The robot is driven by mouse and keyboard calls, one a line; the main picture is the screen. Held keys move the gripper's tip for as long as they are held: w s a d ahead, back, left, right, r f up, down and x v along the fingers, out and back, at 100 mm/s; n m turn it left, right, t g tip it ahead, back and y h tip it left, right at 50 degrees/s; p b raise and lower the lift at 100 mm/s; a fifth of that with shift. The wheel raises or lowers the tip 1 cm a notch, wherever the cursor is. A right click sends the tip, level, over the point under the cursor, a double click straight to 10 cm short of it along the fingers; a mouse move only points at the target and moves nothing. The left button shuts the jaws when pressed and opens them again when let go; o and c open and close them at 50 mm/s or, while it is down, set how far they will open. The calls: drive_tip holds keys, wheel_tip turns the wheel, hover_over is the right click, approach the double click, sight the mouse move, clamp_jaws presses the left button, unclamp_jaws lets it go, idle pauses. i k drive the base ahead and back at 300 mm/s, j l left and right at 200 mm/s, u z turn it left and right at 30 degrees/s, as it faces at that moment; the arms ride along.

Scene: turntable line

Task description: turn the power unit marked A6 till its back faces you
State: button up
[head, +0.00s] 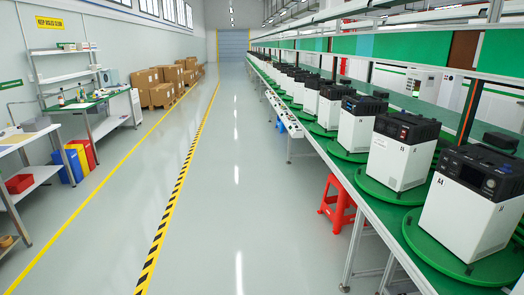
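A row of white power units with black tops stands on round green turntables along the line at the right. The nearest unit (468,208) carries a small mark that looks like A4; it sits on the nearest turntable (428,240). The second unit (402,153) has a mark too small to read surely. The third unit (358,125) and those beyond are smaller, and their marks cannot be read. I cannot tell which unit is A6. The near units show a plain white side and a black panel at the top. My gripper is not in view.
A red stool (338,203) stands under the line's edge. The grey aisle floor (225,200) is clear, with a yellow-black stripe (170,215) along it. Workbenches with bins (75,160) and stacked cartons (160,90) line the left wall. Green shelving (415,47) overhangs the turntables.

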sight(335, 148)
drive_tip(key=i+j+z, duration=0.15)
drive_tip(key=i+z, duration=0.25)
drive_tip(key=i, duration=0.25)
drive_tip(key=i+j+z, duration=0.35)
drive_tip(key=i, duration=0.3)
drive_tip(key=i+j+z, duration=0.4)
drive_tip(key=i, duration=0.2)
drive_tip(key=i+j+z, duration=0.35)
drive_tip(key=j, duration=0.35)
drive_tip(key=i+j+z, duration=0.1)
drive_tip(key=i+j, duration=0.25)
drive_tip(key=i+j+z, duration=0.15)
drive_tip(key=i+j, duration=0.2)
drive_tip(key=i+j+z, duration=0.1)
drive_tip(key=i+j, duration=0.3)
drive_tip(key=i+j+z, duration=0.15)
drive_tip(key=i+j, duration=0.2)
drive_tip(key=i+j+z, duration=0.1)
drive_tip(key=i+j, duration=0.25)
drive_tip(key=j, duration=0.2)
drive_tip(key=i+j+z, duration=0.15)
drive_tip(key=i+j, duration=0.15)
drive_tip(key=j, duration=0.2)
drive_tip(key=i+j+z, duration=0.1)
drive_tip(key=i+j, duration=0.15)
drive_tip(key=j, duration=0.3)
drive_tip(key=i+j+z, duration=0.15)
drive_tip(key=j, duration=0.4)
drive_tip(key=i, duration=0.1)
